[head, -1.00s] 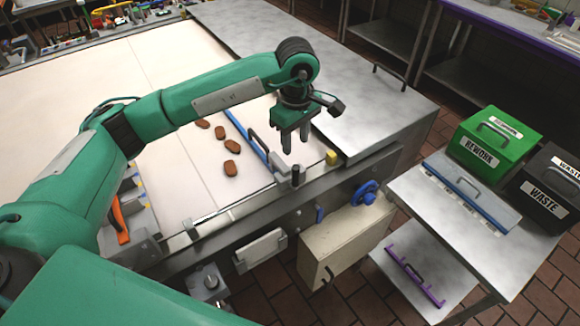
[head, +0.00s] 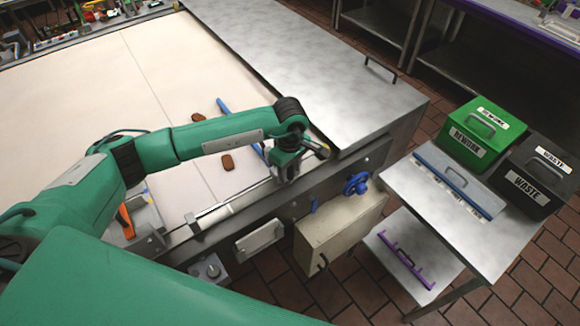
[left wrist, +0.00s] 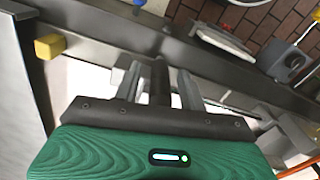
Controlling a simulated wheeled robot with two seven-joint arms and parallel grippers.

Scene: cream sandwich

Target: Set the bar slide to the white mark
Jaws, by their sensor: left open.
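The bar slide shows as a blue bar (head: 225,107) lying across the pale belt, partly hidden by my left arm. Its dark upright post (left wrist: 160,82) stands at the front rail in the left wrist view. My left gripper (head: 285,178) is lowered at the rail; it also shows in the left wrist view (left wrist: 160,90). Its fingers are open, one on each side of the post; I cannot tell whether they touch it. A whitish stretch (head: 214,217) on the front rail may be the white mark. My right gripper is out of view.
A grey block (head: 193,222) sits on the rail to the left. A yellow block (left wrist: 50,46) is near the gripper. Brown pieces (head: 198,117) lie on the belt. A blue handwheel (head: 356,184) and beige box (head: 335,225) are below the rail.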

